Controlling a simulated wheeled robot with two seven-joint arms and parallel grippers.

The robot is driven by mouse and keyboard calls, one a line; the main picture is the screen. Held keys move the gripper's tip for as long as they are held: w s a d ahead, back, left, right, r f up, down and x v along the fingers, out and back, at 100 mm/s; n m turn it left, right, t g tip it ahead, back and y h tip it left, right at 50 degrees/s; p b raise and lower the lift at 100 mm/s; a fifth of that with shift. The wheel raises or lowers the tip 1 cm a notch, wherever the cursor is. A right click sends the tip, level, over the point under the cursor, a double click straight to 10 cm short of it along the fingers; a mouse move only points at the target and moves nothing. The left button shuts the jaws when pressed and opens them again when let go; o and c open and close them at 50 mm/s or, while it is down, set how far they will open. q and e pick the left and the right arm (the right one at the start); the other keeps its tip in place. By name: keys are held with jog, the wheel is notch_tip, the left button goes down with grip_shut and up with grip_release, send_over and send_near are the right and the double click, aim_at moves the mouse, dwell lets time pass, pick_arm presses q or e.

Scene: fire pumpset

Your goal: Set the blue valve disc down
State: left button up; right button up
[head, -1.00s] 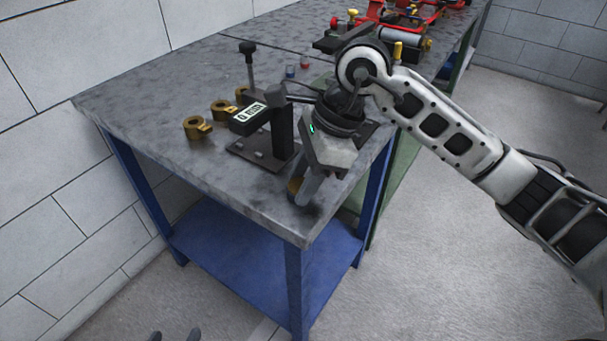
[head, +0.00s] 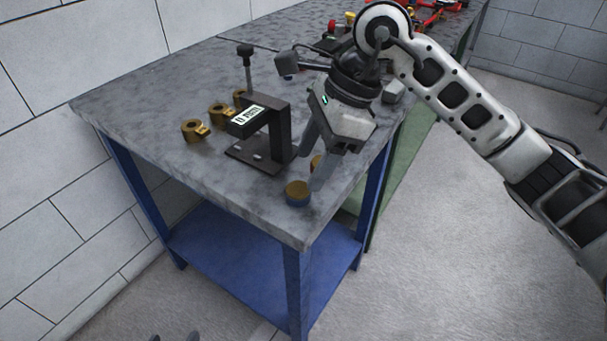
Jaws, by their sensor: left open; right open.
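The blue valve disc (head: 298,194), a short blue cylinder with a brass-coloured top, rests upright on the grey bench top (head: 245,205) near its front corner. My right gripper (head: 309,170) is open just behind and right of the disc, with its fingers pointing down. One fingertip looks very close to the disc; I cannot tell whether they touch. A brass piece (head: 316,161) shows partly hidden between the fingers. Only the fingertips of my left gripper (head: 174,338) show at the bottom edge, apart and empty, low in front of the bench.
A black test stand with a display (head: 248,117) stands left of my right gripper. Several brass parts (head: 193,130) lie left of it. Red equipment (head: 425,15) is at the back.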

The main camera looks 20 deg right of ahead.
jog(key=v, duration=0.7)
jog(key=shift+r, duration=0.1)
